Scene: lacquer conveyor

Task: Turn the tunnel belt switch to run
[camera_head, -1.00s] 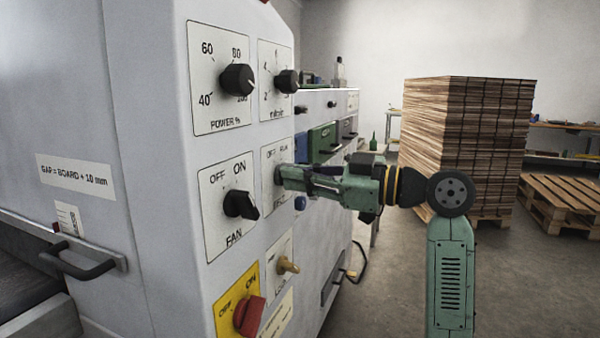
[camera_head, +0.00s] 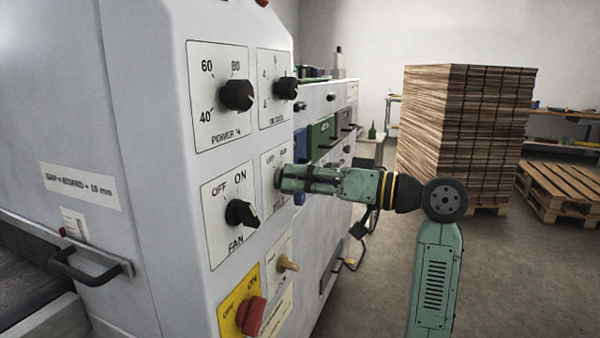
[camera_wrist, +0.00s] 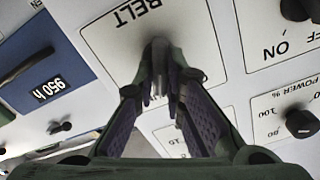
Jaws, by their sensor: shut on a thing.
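The belt switch plate (camera_head: 268,165) is on the sloped grey panel, right of the fan switch. Its "BELT" label shows upside down in the wrist view (camera_wrist: 100,42). My gripper (camera_head: 284,178) reaches in from the right and is shut on the belt switch knob. In the wrist view my fingertips (camera_wrist: 160,78) close together over the knob at the plate. The fingers hide most of the knob, so I cannot tell which mark it points to. The run-side lettering is only partly readable in the head view.
Close around are the fan switch (camera_head: 240,213), the power knob (camera_head: 237,95), another black knob (camera_head: 285,88), a brass-coloured switch (camera_head: 287,263) and a red switch on yellow (camera_head: 250,315). A board stack (camera_head: 465,135) and a pallet (camera_head: 560,190) stand behind my arm, with open floor.

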